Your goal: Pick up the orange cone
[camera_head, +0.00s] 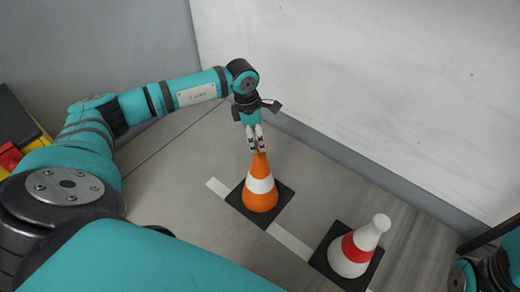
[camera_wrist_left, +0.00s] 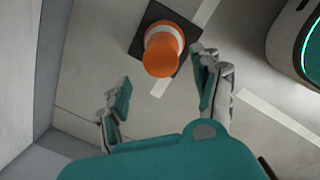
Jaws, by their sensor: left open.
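The orange cone (camera_head: 260,197) has a white band and a square black base, and stands upright on the floor in the head view. My left gripper (camera_head: 257,148) is just above its tip in that view. In the left wrist view the cone (camera_wrist_left: 162,54) is beyond the fingers, toward the top of the picture. There my left gripper (camera_wrist_left: 162,95) is open, with nothing between its fingers. Whether a finger touches the cone's tip cannot be told.
A white cone with a red band (camera_head: 352,250) stands on a black base to the right of the orange cone. A pale wall (camera_head: 370,80) rises behind. A white floor stripe (camera_head: 288,240) passes by both cones. Yellow and red items (camera_head: 12,155) are at the far left.

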